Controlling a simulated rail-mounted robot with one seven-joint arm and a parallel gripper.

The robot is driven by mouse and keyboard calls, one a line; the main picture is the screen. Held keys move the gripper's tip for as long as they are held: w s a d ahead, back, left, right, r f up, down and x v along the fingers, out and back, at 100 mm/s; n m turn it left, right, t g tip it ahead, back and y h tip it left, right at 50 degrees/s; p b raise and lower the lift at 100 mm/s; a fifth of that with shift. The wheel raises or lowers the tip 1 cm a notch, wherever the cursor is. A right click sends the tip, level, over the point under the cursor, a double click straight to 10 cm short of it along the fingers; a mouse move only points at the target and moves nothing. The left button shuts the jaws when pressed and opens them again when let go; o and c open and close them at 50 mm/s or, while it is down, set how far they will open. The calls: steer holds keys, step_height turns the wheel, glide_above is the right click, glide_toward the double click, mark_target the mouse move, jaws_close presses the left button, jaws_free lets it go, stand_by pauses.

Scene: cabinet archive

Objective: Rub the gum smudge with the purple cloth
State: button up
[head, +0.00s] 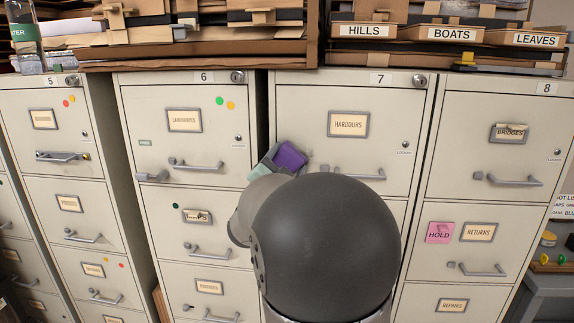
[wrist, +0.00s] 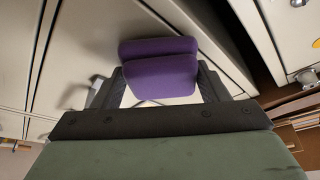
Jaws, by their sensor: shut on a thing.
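The purple cloth (head: 290,156) shows in the head view in front of the cabinets, near the left edge of the HARBOURS drawer. My gripper (head: 276,160) is shut on it. In the wrist view the cloth (wrist: 160,76) is a folded purple pad between the two dark fingers of my gripper (wrist: 162,84), with a pale cabinet surface behind it. I cannot tell whether the cloth touches that surface. I cannot pick out the gum smudge with certainty; my arm hides part of cabinet 7. The label (head: 197,216) on cabinet 6's second drawer and the BRIDGES label (head: 509,133) look marked.
Cabinet 6 (head: 150,106) and cabinet 7 (head: 300,100) stand side by side with a dark gap between. Drawer handles (head: 195,166) stick out. Box files marked HILLS (head: 365,30) and BOATS lie on top. A bottle (head: 24,36) stands at the upper left.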

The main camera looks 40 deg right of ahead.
mark_target(321, 154)
steer(key=shift+w+d, duration=0.2)
steer(key=shift+s, duration=0.1)
steer(key=shift+s+d+f+b, duration=0.15)
steer(key=shift+s+d+b, duration=0.55)
steer(key=shift+b, duration=0.25)
steer(key=shift+s+d+b, duration=1.7)
steer(key=shift+d, duration=0.05)
steer(key=shift+b, duration=0.3)
steer(key=shift+w+a+b, duration=0.35)
steer(key=shift+w+a, duration=2.1)
steer(key=shift+w, duration=0.1)
